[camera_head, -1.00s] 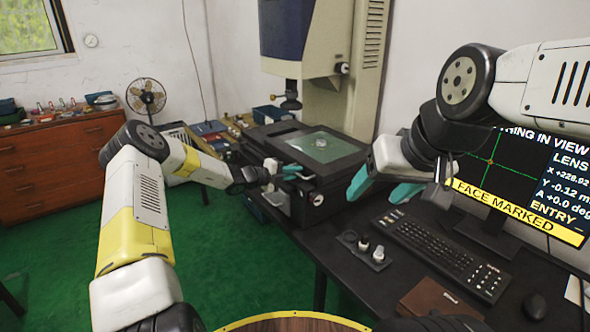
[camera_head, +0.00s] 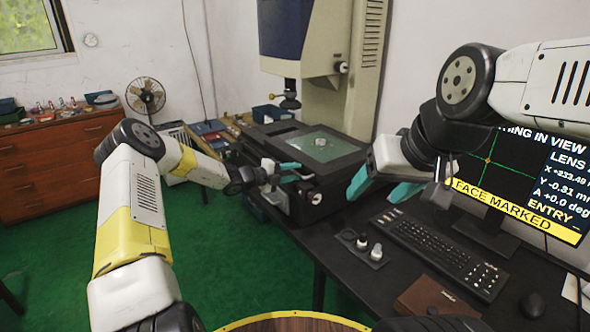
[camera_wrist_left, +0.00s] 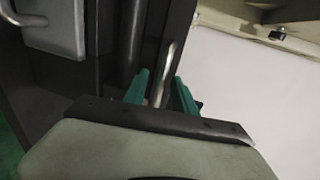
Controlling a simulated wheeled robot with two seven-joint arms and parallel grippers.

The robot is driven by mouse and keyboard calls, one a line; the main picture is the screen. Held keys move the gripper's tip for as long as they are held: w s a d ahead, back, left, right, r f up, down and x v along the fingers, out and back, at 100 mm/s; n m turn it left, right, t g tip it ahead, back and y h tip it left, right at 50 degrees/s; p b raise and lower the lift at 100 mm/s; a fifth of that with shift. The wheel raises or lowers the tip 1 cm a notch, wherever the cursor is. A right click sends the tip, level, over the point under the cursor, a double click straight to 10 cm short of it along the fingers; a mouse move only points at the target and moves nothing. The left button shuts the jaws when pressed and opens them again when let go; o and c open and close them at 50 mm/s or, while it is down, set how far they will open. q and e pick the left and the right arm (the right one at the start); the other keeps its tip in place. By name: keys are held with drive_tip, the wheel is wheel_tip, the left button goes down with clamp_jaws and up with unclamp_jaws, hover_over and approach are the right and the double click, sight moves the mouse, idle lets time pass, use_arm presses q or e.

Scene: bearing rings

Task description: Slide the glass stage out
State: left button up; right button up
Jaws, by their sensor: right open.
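The glass stage (camera_head: 345,151) is a dark-framed plate with a pale green glass window, on the measuring machine's bed. A small metal ring (camera_head: 320,142) lies on the glass. My left gripper (camera_head: 290,172) is at the stage's near left side. In the left wrist view its teal fingers (camera_wrist_left: 162,95) stand either side of a pale metal bar handle (camera_wrist_left: 166,68) and appear closed on it; the exact contact is hidden by the wrist. My right gripper (camera_head: 382,187) is open and empty, in front of the stage's right side above the desk.
The monitor (camera_head: 515,180) stands at the right, with the keyboard (camera_head: 440,255) before it. A small knob panel (camera_head: 362,248) and brown notebook (camera_head: 437,296) lie on the desk. The machine's column (camera_head: 335,60) rises behind the stage.

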use_arm(q)
drive_tip(key=v, duration=0.6)
drive_tip(key=shift+s+a, duration=0.2)
drive_tip(key=shift+a, duration=0.1)
